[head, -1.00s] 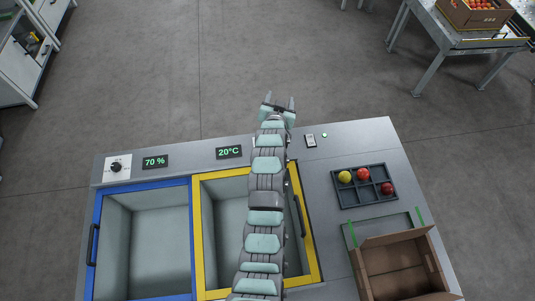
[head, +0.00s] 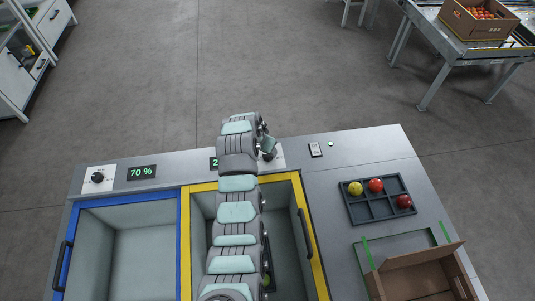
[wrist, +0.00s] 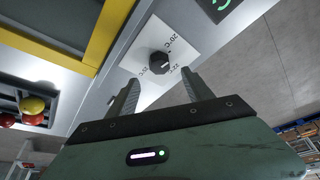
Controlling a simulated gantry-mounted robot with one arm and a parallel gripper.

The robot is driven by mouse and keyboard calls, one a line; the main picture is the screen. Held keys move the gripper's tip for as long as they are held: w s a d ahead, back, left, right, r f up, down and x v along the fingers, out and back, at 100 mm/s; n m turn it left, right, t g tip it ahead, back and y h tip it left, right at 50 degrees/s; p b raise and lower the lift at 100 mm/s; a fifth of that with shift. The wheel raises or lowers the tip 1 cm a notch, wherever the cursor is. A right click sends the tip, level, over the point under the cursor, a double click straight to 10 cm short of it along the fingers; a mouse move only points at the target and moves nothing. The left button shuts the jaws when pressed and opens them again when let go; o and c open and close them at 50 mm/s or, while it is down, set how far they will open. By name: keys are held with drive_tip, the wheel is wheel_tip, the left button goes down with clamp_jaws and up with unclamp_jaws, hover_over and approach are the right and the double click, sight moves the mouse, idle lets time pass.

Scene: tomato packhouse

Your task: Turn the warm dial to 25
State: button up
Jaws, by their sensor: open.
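The warm dial is a black knob (wrist: 160,62) on a white plate (wrist: 186,38) marked 20°C, 22°C and 25°C in the wrist view. A light pointer mark shows on the knob's right side, but its exact setting is hard to read. My gripper (wrist: 161,74) is open and empty, with its two fingers apart near the knob, one towards each side. No contact is visible. In the head view my gripper (head: 268,149) is over the plate, and my arm hides most of the dial. The green display (head: 214,163) above the yellow-framed bin is mostly covered; only a 2 shows.
A blue-framed bin (head: 72,222) stands left of the yellow-framed bin (head: 312,240). A second dial (head: 98,177) and a 70 % display (head: 142,172) are at left. A small switch (head: 316,149), a tray (head: 372,211) with tomatoes and a cardboard box (head: 425,270) are at right.

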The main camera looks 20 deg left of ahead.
drive_tip(key=shift+b+x, duration=0.85)
drive_tip(key=shift+x, duration=2.3)
drive_tip(key=shift+w, duration=0.1)
clamp_jaws()
